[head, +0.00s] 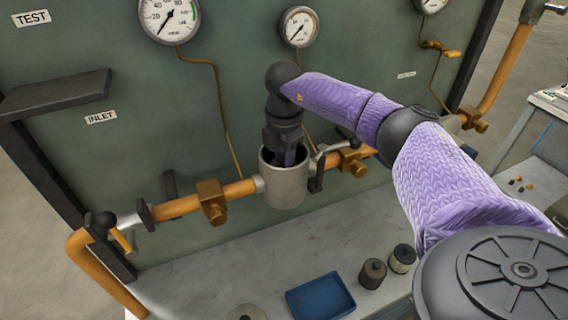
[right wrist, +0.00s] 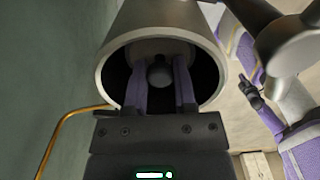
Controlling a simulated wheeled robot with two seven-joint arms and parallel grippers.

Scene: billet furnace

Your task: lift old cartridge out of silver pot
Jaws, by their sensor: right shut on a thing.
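The silver pot (head: 285,190) is set in the orange pipe line in front of the green panel, with its top open. My right gripper (head: 288,154) points down into the pot mouth. In the right wrist view, the pot (right wrist: 105,60) surrounds both purple fingers of my right gripper (right wrist: 160,82). The fingers are shut on the round grey knob of the old cartridge (right wrist: 160,72), inside the pot. The rest of the cartridge is mostly hidden by the pot wall and gripper. My left gripper does not show in the head view.
Orange valves (head: 212,202) and levers flank the pot closely. On the bench below are a blue tray (head: 320,297), a dark cylinder (head: 373,273), another cylinder (head: 402,258) and a round disc (head: 245,313). Gauges (head: 170,18) and thin copper pipes cover the panel behind.

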